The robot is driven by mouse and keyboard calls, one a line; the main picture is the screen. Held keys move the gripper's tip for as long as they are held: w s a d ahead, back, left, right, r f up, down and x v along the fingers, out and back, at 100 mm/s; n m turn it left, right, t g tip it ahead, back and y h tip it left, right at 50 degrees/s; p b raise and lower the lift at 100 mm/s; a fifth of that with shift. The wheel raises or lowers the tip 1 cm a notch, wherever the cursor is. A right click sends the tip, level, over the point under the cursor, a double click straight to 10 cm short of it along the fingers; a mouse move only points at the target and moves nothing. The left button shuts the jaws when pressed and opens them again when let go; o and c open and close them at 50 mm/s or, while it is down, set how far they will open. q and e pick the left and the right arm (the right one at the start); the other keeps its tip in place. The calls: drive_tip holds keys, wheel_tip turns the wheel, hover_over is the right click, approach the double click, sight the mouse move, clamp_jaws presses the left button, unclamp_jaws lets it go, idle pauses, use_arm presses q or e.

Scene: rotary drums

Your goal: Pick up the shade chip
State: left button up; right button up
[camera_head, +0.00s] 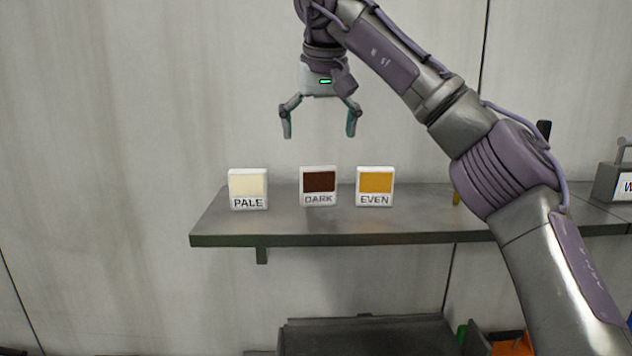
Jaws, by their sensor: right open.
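Three white shade chips stand upright in a row on a grey shelf (420,216). The left chip (248,188) has a cream patch and reads PALE. The middle chip (318,186) has a dark brown patch and reads DARK. The right chip (375,186) has an amber patch and reads EVEN. My right gripper (320,134) is open and empty, pointing down above the DARK chip in the picture and apart from it. My left gripper is not in view.
A grey box with a handle (614,181) stands at the shelf's right end. A thin yellow item (456,198) is partly hidden by my right arm. A dark tray or bench (365,335) lies below the shelf. A plain grey wall (120,120) stands behind.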

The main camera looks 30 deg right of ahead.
sight(319, 167)
drive_tip(key=x, duration=0.5)
drive_tip(key=shift+s+d+f, duration=0.15)
drive_tip(key=shift+d+f, duration=0.05)
drive_tip(key=shift+d, duration=0.1)
drive_tip(key=shift+p+x, duration=0.4)
drive_tip(key=shift+x, duration=0.8)
drive_tip(key=shift+a+f, duration=0.1)
drive_tip(key=shift+f, duration=0.2)
drive_tip(key=p+x, duration=0.2)
drive_tip(key=x, duration=0.1)
drive_tip(key=shift+f, duration=0.7)
drive_tip(key=shift+a, duration=0.15)
drive_tip(key=c, duration=0.3)
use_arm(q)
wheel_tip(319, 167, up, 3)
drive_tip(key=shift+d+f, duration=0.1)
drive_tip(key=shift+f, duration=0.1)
use_arm(e)
drive_tip(key=c, duration=0.8)
